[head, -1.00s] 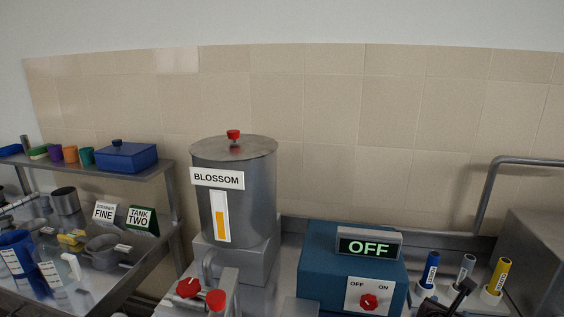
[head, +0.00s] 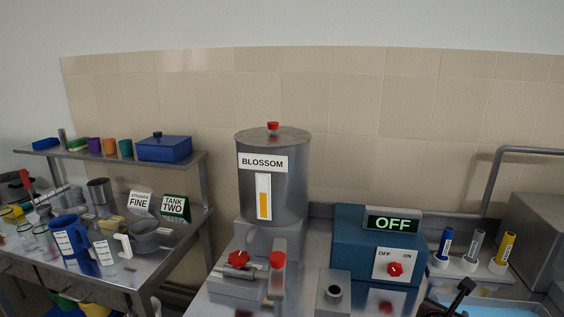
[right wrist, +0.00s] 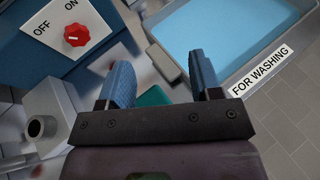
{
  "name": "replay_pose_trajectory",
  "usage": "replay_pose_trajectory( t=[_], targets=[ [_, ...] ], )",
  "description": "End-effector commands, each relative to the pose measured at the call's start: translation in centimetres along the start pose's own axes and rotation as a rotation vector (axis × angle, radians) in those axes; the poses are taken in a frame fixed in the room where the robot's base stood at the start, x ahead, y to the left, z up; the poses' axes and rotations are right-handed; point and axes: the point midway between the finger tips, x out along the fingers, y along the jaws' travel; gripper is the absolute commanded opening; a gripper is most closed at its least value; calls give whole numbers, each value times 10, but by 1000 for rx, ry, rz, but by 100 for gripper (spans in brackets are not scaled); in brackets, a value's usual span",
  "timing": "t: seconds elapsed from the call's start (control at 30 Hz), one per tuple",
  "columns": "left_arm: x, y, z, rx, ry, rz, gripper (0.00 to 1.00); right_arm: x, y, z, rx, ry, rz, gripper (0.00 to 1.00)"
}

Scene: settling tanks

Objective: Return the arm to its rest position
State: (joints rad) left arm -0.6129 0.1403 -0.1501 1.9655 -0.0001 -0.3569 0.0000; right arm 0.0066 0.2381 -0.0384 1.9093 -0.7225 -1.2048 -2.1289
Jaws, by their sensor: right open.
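In the right wrist view my right gripper (right wrist: 160,76) is open, with its two blue fingers apart and nothing gripped. It is over the counter area between the blue switch box (right wrist: 95,22) and the basin of blue water (right wrist: 225,35). A teal patch shows below and between the fingers; I cannot tell what it is. In the head view a dark part at the bottom right edge may be mine, but too little shows to be sure. My left gripper is not in view.
In the head view the BLOSSOM tank (head: 272,185) stands behind a red-knobbed valve (head: 238,258). The switch box (head: 350,245) reads OFF. Coloured tubes (head: 475,245) stand right of it. A bench with jugs (head: 68,235) is at left. A FOR WASHING label (right wrist: 260,70) is on the basin.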

Motion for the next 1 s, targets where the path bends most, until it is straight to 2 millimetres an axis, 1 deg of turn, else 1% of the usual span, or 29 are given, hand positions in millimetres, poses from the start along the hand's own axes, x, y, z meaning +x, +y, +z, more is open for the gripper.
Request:
replay_pose_trajectory(
  t=[0.07, 0.27, 0.47, 0.63, 0.77, 0.83, 0.97, 1.0],
  targets=[
    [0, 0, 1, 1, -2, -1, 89, 0, 0, 0, 25, -1, 0, 58],
    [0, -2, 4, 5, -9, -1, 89, 0, 11, 3, 309, -7, 69, 58],
    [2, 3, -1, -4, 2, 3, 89, -5, 33, 5, 673, 42, 202, 58],
    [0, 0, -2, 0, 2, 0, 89, -16, 56, 2, 1028, 153, 330, 58],
    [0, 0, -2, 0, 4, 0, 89, -26, 67, -11, 1299, 282, 400, 58],
    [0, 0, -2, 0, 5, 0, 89, -33, 70, -21, 1446, 367, 423, 58],
    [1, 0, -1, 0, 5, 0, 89, -48, 72, -44, 1719, 545, 435, 58],
    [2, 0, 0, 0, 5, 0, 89, -53, 70, -54, 1804, 606, 426, 58]
  ],
)
